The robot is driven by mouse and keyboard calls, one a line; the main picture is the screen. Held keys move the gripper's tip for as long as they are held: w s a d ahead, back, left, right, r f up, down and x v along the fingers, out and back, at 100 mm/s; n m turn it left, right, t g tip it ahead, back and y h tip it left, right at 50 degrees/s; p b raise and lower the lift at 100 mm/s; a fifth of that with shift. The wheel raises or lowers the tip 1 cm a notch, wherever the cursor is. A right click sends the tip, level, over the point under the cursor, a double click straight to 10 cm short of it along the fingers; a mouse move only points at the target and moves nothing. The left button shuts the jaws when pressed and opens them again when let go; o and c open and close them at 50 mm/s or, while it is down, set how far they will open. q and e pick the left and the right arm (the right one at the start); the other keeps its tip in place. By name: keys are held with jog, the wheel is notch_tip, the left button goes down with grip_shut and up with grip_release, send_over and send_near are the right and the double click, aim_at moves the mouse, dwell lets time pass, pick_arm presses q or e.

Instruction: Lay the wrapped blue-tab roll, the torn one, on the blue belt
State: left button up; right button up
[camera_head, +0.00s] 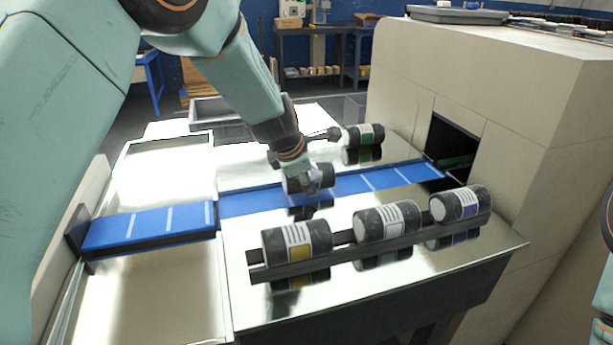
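A dark wrapped roll with pale ends (293,184) is at the middle of the blue belt (240,204), resting on it or just above it; I cannot tell which. My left gripper (312,182) comes down on this roll from above, with a grey finger in front of it. The finger and the arm hide part of the roll. Its tab colour and any tear do not show, and whether the fingers press on it is unclear. My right gripper is out of view; only a bit of my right arm shows at the right edge.
A front rail (340,256) holds a yellow-tab roll (297,242), a white-label roll (388,221) and a purple-tab roll (460,204). A green-tab roll (363,134) sits behind the belt. The beige machine housing (540,120) has a dark opening (450,145) at the belt's right end.

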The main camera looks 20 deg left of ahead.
pick_arm(q)
jog(key=shift+f+b, duration=0.35)
jog(key=shift+f, duration=0.05)
dwell(0.4)
jog(key=o, duration=1.5)
jog(key=shift+o, duration=0.2)
jog(key=shift+s, duration=0.1)
